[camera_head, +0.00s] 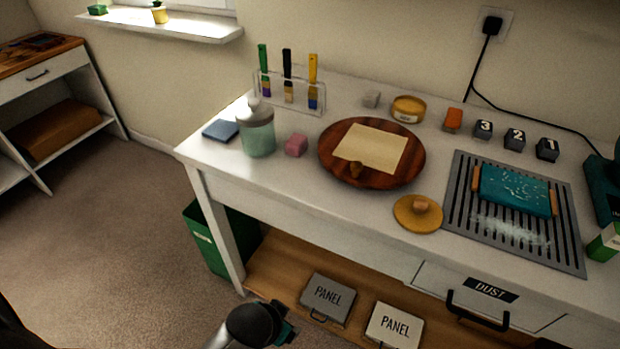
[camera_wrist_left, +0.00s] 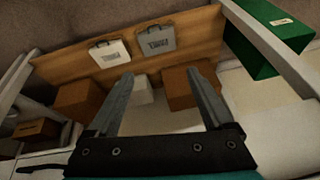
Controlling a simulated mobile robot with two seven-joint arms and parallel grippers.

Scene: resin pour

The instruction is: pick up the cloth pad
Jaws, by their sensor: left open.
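A flat blue square pad (camera_head: 220,130), which looks like the cloth pad, lies at the left end of the white table, left of a lidded jar (camera_head: 258,133). A thin cream sheet (camera_head: 371,147) lies on a round wooden board (camera_head: 330,162); I cannot tell if it is cloth. My left gripper (camera_head: 288,322) is low in front of the table, below and right of the blue pad and well away from it. In the left wrist view the left gripper (camera_wrist_left: 163,88) has its fingers apart with nothing between them. My right gripper is not in view.
A pink block (camera_head: 296,144) and a rack (camera_head: 289,92) with several coloured tools stand near the jar. A grooved mat (camera_head: 463,205) holds a dusted teal block (camera_head: 515,190). A green bin (camera_head: 205,240) stands by the table leg. Two panel cases (camera_head: 327,296) (camera_head: 394,326) are below.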

